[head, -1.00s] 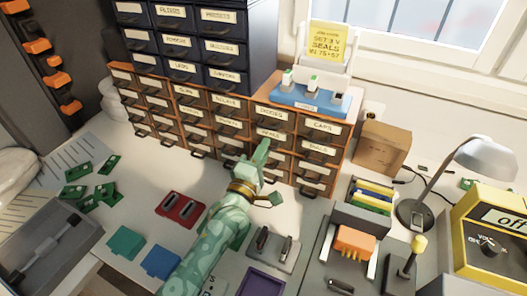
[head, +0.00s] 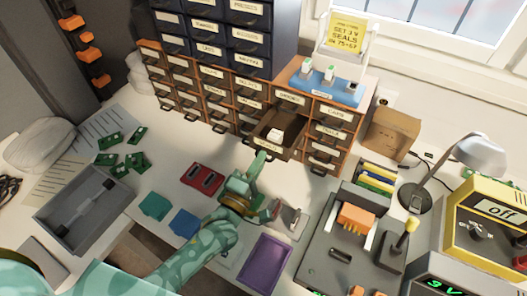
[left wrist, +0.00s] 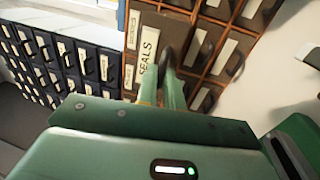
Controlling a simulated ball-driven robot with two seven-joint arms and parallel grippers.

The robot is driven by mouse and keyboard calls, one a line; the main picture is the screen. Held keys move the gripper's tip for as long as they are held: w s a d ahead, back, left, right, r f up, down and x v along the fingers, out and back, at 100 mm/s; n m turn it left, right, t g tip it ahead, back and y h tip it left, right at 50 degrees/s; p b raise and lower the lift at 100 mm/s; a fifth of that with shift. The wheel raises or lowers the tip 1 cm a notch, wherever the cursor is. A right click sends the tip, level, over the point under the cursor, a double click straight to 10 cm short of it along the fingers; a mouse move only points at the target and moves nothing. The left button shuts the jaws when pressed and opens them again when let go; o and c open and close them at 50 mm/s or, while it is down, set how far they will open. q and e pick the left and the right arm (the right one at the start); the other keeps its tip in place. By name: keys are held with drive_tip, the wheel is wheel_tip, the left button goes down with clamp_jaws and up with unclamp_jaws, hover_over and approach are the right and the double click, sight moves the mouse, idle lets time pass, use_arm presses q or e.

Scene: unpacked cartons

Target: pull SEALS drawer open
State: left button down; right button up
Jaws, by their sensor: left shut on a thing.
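The SEALS drawer (head: 276,150) is pulled out of the brown small-parts cabinet (head: 212,96), and a white thing lies inside it. In the left wrist view the SEALS drawer front (left wrist: 190,42) fills the space before the fingers, with its label readable at left. My left gripper (head: 259,158) is at the front of this drawer, shut on its dark handle (left wrist: 167,58). The fingertips (left wrist: 163,88) hide part of the handle. My right gripper is in neither view.
Dark blue drawers (head: 227,30) stand on the cabinet. A blue tray (head: 325,87) with small parts and a yellow note sit on top at right. A carton (head: 392,133) stands at right.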

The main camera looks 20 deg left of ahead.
use_arm(q)
drive_tip(key=c, duration=1.5)
unclamp_jaws()
drive_tip(key=shift+c, duration=0.2)
drive_tip(key=shift+s, duration=0.1)
drive_tip(key=v, duration=1.6)
drive_tip(key=shift+f+p, duration=0.1)
drive_tip(key=shift+p, duration=0.25)
drive_tip(key=shift+s, duration=0.1)
